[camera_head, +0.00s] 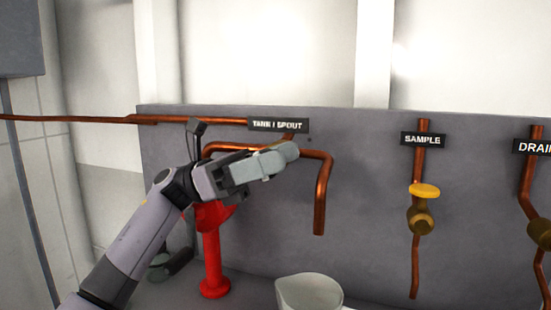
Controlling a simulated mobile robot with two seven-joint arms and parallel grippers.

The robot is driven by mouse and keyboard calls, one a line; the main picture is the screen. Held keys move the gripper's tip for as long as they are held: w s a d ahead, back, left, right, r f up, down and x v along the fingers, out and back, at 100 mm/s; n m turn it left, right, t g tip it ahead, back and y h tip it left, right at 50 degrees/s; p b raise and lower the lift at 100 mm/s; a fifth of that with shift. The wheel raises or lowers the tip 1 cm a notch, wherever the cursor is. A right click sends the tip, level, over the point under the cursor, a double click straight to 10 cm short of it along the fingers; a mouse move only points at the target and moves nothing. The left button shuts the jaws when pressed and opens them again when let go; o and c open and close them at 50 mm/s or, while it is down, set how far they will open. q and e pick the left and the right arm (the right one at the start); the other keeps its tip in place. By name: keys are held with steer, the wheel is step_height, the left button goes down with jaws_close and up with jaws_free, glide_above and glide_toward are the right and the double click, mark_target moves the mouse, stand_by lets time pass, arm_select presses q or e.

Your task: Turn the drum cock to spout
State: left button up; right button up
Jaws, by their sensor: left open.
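My left gripper (286,153) reaches in from the left, just under the black TANK / SPOUT label (278,125). Its fingers cover the place where the copper pipes meet, so most of the drum cock there is hidden. I cannot tell which way the cock points or whether the fingers touch it. A copper spout pipe (320,195) leaves to the right of the fingertips and bends down to an open end. Another copper pipe (190,119) runs left along the panel's top. My right gripper is out of view.
A red stand (212,262) is partly behind my left arm. A pale jug (308,291) stands below the spout. To the right are the SAMPLE label (422,140) with a yellow-topped brass valve (421,217) and the DRAIN pipe (533,180). The grey panel (368,210) between is clear.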

arm_select(q)
steer(key=b+v, duration=0.1)
steer(key=v, duration=0.5)
steer(key=shift+a, duration=0.3)
steer(key=shift+f, duration=0.1)
